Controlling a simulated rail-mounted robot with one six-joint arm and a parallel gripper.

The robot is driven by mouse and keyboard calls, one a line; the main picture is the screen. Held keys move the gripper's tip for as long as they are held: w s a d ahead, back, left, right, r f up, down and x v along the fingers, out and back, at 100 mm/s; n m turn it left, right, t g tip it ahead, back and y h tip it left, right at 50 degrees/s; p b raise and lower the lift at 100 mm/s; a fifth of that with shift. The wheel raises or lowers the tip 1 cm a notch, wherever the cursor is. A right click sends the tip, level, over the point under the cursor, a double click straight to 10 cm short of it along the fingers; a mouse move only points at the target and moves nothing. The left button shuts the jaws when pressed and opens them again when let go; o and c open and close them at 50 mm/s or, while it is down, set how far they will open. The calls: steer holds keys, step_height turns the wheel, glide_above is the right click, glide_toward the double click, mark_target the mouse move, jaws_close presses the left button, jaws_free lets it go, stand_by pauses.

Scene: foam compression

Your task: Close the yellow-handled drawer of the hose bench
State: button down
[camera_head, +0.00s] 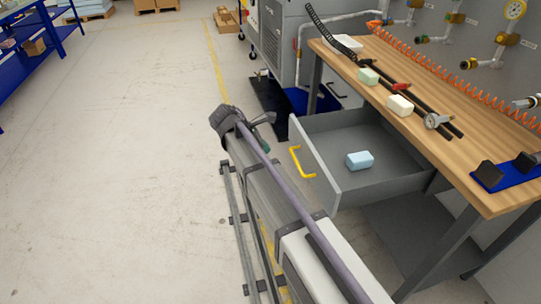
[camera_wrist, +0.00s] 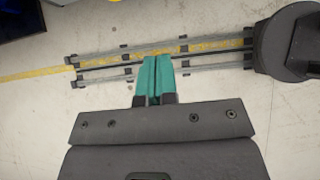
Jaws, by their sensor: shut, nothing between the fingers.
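The hose bench (camera_head: 455,133) stands at the right with its grey drawer (camera_head: 350,192) pulled well out. The yellow handle (camera_head: 301,162) is on the drawer's front panel, facing left. A light blue block (camera_head: 359,160) lies inside the drawer. My gripper (camera_wrist: 157,76) has teal fingers that are together and empty, above the rail and floor in the wrist view. The drawer and handle do not show there. In the head view my arm's end is left of the drawer, apart from the handle, and its fingertips are hard to make out.
On the bench top are a pale green block (camera_head: 368,76), a cream block (camera_head: 400,105), black rods, an orange coiled hose (camera_head: 440,70) and a blue plate (camera_head: 505,175). A grey machine (camera_head: 283,45) stands behind the drawer. The floor (camera_head: 100,180) at left is clear.

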steer(key=d+r+b+x, duration=0.1)
steer(key=d+b+x, duration=0.1)
steer(key=b+x, duration=0.4)
steer(key=x, duration=0.5)
steer(key=shift+w, duration=0.15)
steer(key=shift+d+r, duration=0.1)
steer(key=shift+d, duration=0.1)
